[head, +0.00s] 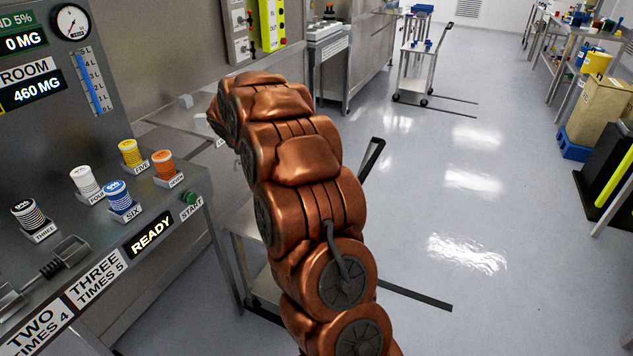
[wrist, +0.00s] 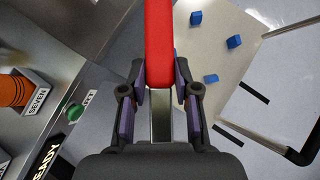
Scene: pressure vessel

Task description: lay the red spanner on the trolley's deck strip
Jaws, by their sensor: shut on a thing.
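My gripper (wrist: 159,76) is shut on the red spanner (wrist: 158,40) in the wrist view. The spanner's red part runs up from between the fingers and out of the top edge. The trolley's pale deck (wrist: 222,60) lies below and to the right of the spanner. I cannot make out a separate deck strip. In the head view my arm hides the gripper, the spanner and most of the near trolley. Its black handle (head: 372,158) shows right of the arm and part of its frame (head: 240,262) shows left.
Blue blocks (wrist: 234,41) sit on the deck. The console, left, carries labelled cups (head: 119,196), a READY display (head: 148,233) and a green START button (head: 190,197). Another trolley (head: 417,68) stands farther back. Floor (head: 500,220) right of my arm is open.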

